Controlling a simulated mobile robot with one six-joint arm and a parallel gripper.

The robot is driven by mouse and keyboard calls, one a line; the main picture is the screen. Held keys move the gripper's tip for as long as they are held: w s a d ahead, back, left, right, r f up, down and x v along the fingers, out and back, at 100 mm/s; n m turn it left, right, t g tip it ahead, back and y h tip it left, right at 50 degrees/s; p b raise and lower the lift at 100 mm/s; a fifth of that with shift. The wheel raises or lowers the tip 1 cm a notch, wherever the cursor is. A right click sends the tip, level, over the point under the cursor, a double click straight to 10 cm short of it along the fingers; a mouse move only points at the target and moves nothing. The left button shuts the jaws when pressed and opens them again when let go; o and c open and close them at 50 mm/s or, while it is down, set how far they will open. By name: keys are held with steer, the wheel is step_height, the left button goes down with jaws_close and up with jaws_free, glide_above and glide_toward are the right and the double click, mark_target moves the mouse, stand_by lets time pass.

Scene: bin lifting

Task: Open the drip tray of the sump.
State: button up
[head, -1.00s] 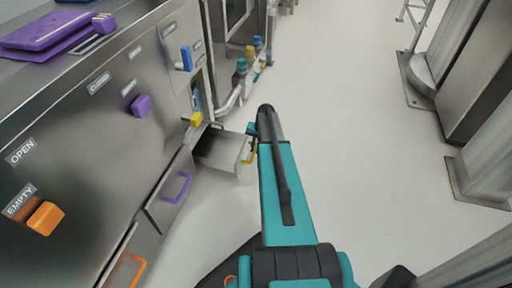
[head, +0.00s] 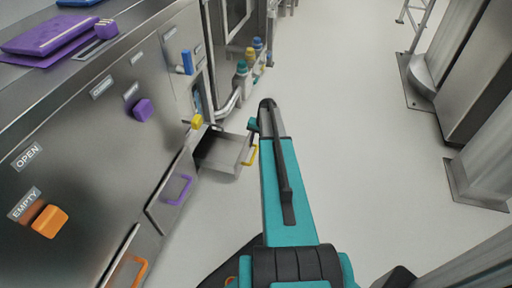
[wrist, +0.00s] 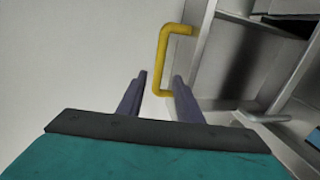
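A metal drawer-like tray (head: 222,152) with a yellow handle (head: 250,155) stands pulled out from the cabinet in the head view. No label naming the sump is readable. In the wrist view, the yellow handle (wrist: 163,58) is on the tray's front, just ahead of my gripper. My gripper (wrist: 159,78) is open, its two dark fingers apart. The lower end of the handle appears between the fingertips; whether they touch it I cannot tell. In the head view my arm hides most of the gripper.
The steel cabinet front (head: 90,170) lines the left, with a purple handle (head: 179,188), an orange handle (head: 135,270) and coloured knobs. Pipes and valves (head: 242,75) stand beyond the tray. Pale floor (head: 350,150) is clear to the right, up to steel columns.

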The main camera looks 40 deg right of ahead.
step_height(320, 180, up, 9)
steer(key=s+d+p, duration=0.1)
steer(key=p, duration=0.1)
steer(key=shift+s, duration=0.2)
stand_by(0.4)
steer(key=w+a+n+g+y+p, duration=0.1)
steer(key=w+a+n+p, duration=0.15)
steer(key=a+p, duration=0.9)
steer(key=s+a+n+g+p, duration=0.15)
steer(key=s+a, duration=0.25)
steer(key=a, duration=0.6)
steer(key=s+a+n+g+p, duration=0.1)
steer(key=s+a+p, duration=0.2)
steer(key=a, duration=0.7)
steer(key=s+a+r+n+g+p, duration=0.25)
steer(key=s+a+p, duration=0.35)
steer(key=s+a, duration=0.5)
steer(key=s+r+n+h+p, duration=0.1)
steer(key=s+n+p, duration=0.1)
steer(key=s, duration=0.5)
steer(key=s+a+r+n+g+h+p, duration=0.1)
steer(key=s+r+n+p, duration=0.1)
steer(key=s, duration=0.6)
steer(key=shift+a, duration=0.3)
